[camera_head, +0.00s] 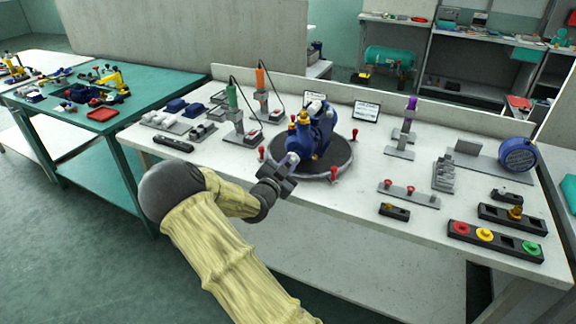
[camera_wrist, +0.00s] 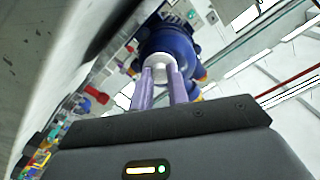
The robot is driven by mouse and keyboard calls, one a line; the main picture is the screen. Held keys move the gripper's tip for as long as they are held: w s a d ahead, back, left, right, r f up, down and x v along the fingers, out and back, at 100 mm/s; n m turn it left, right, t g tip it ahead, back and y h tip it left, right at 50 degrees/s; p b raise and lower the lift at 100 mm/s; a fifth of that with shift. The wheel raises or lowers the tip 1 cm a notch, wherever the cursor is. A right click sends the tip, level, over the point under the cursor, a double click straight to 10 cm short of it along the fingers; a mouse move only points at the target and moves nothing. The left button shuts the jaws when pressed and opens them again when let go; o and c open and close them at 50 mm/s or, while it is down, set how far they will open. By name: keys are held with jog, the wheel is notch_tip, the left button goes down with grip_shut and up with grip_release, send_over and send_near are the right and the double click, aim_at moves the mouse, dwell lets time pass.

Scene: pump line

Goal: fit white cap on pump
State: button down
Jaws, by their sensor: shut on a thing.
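The blue pump (camera_head: 322,127) stands on a dark round turntable (camera_head: 338,163) on the white bench, with brass-coloured fittings on it. My gripper (camera_head: 289,161) reaches the pump's near left side. In the wrist view my gripper (camera_wrist: 161,74) has its two fingers closed on the white cap (camera_wrist: 156,61). The cap sits right in front of the round blue end of the pump (camera_wrist: 172,43), roughly lined up with it. I cannot tell whether the cap touches the pump or is seated on it. The fingers and cap hide part of that end.
Red-knobbed clamps (camera_head: 334,173) stand around the turntable's rim. Tool stands (camera_head: 240,119) are at the left, and a small stand with a purple top (camera_head: 405,130) is at the right. The bench's front middle is mostly clear.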

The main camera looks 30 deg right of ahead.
jog(key=shift+w+d, duration=0.15)
jog(key=shift+d, duration=0.1)
jog(key=c, duration=1.3)
grip_release()
jog(key=shift+v, duration=3)
jog(key=v, duration=1.7)
jog(key=shift+a, duration=0.2)
jog(key=shift+f, duration=0.1)
